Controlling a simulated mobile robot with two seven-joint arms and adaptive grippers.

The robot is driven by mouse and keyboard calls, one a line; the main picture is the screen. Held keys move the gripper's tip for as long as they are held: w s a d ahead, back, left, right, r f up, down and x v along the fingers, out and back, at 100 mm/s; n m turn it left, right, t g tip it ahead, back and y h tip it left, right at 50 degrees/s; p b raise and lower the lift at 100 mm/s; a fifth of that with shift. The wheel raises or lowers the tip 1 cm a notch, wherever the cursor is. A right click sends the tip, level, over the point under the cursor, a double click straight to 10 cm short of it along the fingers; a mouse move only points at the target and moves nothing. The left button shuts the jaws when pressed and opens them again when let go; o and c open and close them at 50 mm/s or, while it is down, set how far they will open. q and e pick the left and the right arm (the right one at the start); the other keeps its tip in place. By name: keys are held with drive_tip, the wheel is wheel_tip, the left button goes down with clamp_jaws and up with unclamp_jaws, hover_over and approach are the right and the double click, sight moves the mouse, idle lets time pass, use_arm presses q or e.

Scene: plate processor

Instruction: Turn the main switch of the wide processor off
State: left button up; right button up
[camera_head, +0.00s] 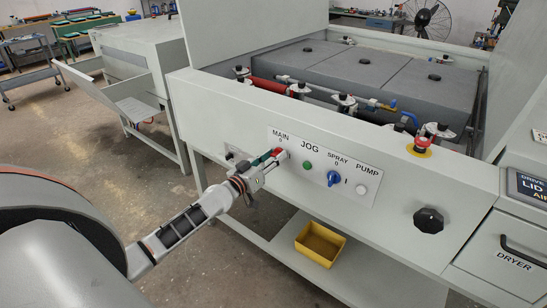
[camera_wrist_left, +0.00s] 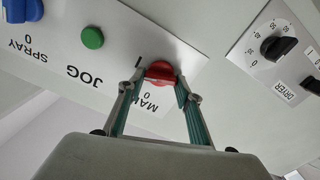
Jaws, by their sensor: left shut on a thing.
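The wide processor (camera_head: 400,205) is a pale grey cabinet with a white control panel (camera_head: 310,184) on its front. The main switch is a red knob (camera_wrist_left: 160,72) under the label MAIN, with 0 and I marks around it; the labels look upside down in the left wrist view. My left gripper (camera_head: 273,160) reaches the panel from the left and covers most of the switch in the head view. In the left wrist view its green-padded fingers (camera_wrist_left: 157,88) are shut on the red switch, one on each side. Which mark the switch points at is not clear. My right gripper is out of view.
The green JOG button (camera_head: 307,165), blue SPRAY switch (camera_head: 334,178) and white PUMP button (camera_head: 361,189) lie right of the main switch. A red emergency button (camera_head: 422,143) stands on the top edge. A yellow bin (camera_head: 320,243) sits on the shelf below.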

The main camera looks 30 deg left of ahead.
use_arm(q)
drive_tip(key=n, duration=0.7)
drive_tip(key=shift+a, duration=0.1)
drive_tip(key=n, duration=0.4)
drive_tip(key=shift+f, duration=0.15)
drive_tip(key=shift+n, duration=1.9)
drive_tip(key=o, duration=1.1)
drive_tip(key=shift+s+f, duration=0.1)
drive_tip(key=shift+s, duration=0.25)
drive_tip(key=s, duration=0.7)
drive_tip(key=s+a, duration=0.1)
drive_tip(key=s, duration=0.3)
drive_tip(key=shift+s, duration=0.15)
